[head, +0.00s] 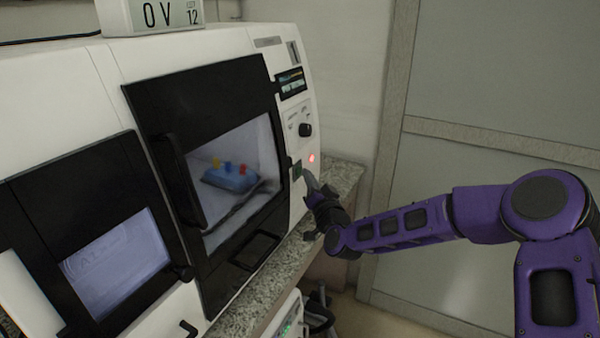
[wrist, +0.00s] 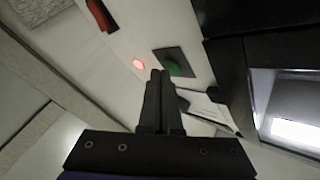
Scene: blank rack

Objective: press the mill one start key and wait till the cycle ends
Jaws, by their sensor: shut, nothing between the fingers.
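The mill (head: 90,70) is a white machine with two dark-framed doors, both shut. Its green start key (head: 297,170) sits on the right-hand panel, below a lit red lamp (head: 311,158). In the wrist view the green key (wrist: 174,63) is on a dark square plate, and the red lamp (wrist: 138,64) glows beside it. My gripper (head: 308,176) is shut and empty, with its tips close to the key. In the wrist view the fingertips (wrist: 158,75) appear just beside the key's plate; whether they touch the panel I cannot tell. Behind the larger door window a blue block (head: 230,178) with coloured pieces is visible.
A door handle (head: 182,180) sticks out to the left. A speckled counter (head: 340,178) runs under the machine. A box reading "OV" (head: 155,16) stands on top.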

